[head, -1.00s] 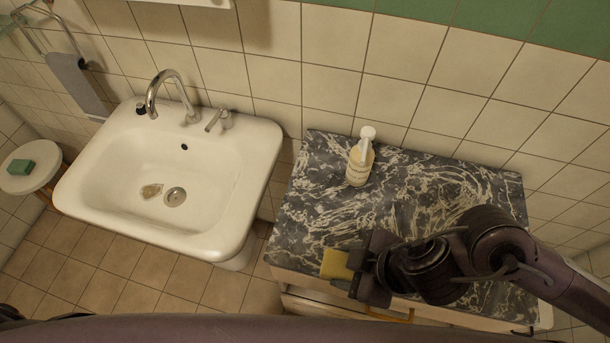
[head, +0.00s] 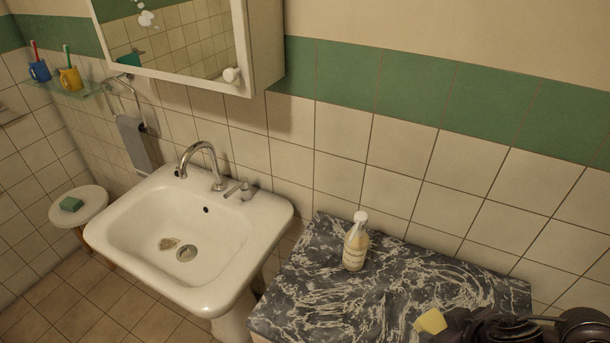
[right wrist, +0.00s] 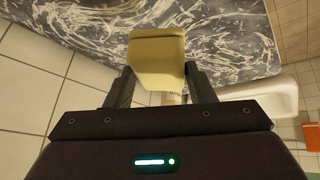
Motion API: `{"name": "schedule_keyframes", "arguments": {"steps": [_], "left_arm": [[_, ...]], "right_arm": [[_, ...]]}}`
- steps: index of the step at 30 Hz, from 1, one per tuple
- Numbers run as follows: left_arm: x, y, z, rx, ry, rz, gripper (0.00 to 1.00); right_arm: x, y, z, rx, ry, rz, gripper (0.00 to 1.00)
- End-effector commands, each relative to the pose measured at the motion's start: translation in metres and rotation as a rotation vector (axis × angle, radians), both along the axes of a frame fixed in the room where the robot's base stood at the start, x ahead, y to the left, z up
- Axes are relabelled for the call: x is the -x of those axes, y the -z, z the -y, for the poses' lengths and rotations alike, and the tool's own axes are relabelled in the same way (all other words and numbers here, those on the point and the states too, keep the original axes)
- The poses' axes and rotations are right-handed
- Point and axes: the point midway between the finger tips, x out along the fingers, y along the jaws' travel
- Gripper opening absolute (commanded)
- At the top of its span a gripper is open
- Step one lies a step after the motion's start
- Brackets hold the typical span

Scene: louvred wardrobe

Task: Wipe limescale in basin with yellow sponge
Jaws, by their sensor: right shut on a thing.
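The yellow sponge (head: 431,321) is at the front of the marble counter in the head view. My right gripper (head: 447,324) is shut on it. In the right wrist view the sponge (right wrist: 157,57) sits between the two fingers of the right gripper (right wrist: 157,75), with the marble top behind it. The white basin (head: 180,231) is at left, well apart from the sponge. A brownish limescale patch (head: 169,243) lies on the basin floor, left of the drain (head: 187,253). My left gripper is not in view.
A soap bottle (head: 355,244) stands on the marble counter (head: 330,297), between basin and sponge. A chrome tap (head: 200,160) rises at the basin's back. A mirror cabinet (head: 190,40) hangs above. A green sponge (head: 71,204) lies on a round stool (head: 90,199) at far left.

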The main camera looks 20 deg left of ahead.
Motion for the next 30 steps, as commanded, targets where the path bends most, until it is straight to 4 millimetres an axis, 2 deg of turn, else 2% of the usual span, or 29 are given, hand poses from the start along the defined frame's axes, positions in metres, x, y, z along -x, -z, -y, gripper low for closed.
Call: {"name": "schedule_keyframes", "arguments": {"steps": [6,14,20,30], "left_arm": [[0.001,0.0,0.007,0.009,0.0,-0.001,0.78],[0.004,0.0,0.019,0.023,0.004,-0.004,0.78],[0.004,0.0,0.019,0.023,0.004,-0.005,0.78],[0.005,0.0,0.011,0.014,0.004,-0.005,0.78]], "right_arm": [[-0.031,-0.004,0.048,-0.006,0.23,-0.003,0.31],[-0.044,0.004,0.109,0.001,0.518,-0.004,0.31],[-0.043,0.01,0.117,-0.008,0.601,-0.004,0.31],[-0.043,0.014,0.118,-0.01,0.653,0.001,0.31]]}}
